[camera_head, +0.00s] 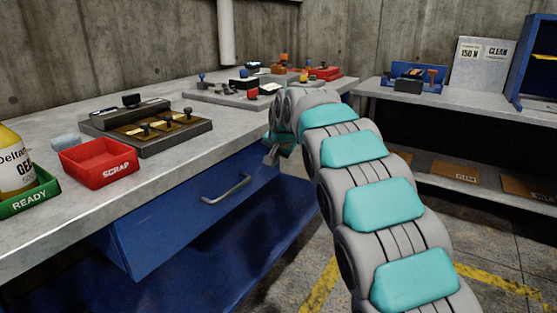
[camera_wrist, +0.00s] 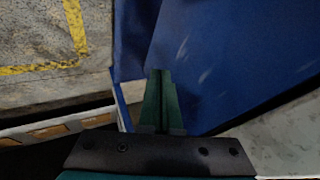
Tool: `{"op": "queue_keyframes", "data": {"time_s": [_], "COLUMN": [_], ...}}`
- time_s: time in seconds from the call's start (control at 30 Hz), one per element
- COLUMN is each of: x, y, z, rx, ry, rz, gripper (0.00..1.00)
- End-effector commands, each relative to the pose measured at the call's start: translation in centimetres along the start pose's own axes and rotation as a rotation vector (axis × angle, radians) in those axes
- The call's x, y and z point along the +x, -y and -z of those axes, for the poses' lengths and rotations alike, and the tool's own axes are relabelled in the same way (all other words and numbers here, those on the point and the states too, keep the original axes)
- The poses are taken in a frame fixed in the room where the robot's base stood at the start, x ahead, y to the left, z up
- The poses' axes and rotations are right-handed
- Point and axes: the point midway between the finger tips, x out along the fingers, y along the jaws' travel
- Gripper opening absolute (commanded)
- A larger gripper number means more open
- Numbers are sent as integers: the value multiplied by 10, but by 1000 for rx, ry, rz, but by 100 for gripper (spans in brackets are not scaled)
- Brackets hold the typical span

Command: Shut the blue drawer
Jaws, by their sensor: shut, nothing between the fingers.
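The blue drawer (camera_head: 180,212) is under the edge of the grey worktop in the head view, with a metal bar handle (camera_head: 226,188) on its front. I cannot tell how far it stands out. My gripper (camera_head: 271,155) is at the right end of the drawer front, just below the worktop edge, partly hidden by my arm. In the wrist view my gripper (camera_wrist: 161,100) has its two green fingers together, with nothing between them, in front of a blue surface (camera_wrist: 225,55). I cannot tell whether the fingertips touch it.
The worktop (camera_head: 55,220) holds a red SCRAP tray (camera_head: 107,172), a green READY tray (camera_head: 32,199) and a grey fixture (camera_head: 150,130). A shelf unit (camera_head: 455,110) stands at the right. Floor with yellow lines (camera_head: 320,288) is open in front of the drawer.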

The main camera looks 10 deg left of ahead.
Motion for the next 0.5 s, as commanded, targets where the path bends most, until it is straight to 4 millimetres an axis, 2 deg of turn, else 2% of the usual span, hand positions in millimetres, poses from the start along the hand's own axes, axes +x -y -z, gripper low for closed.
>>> {"op": "queue_keyframes", "data": {"time_s": [0.5], "x": [2], "y": [6], "z": [0], "rx": [-1], "ry": [-4], "rz": [6], "gripper": [0]}}
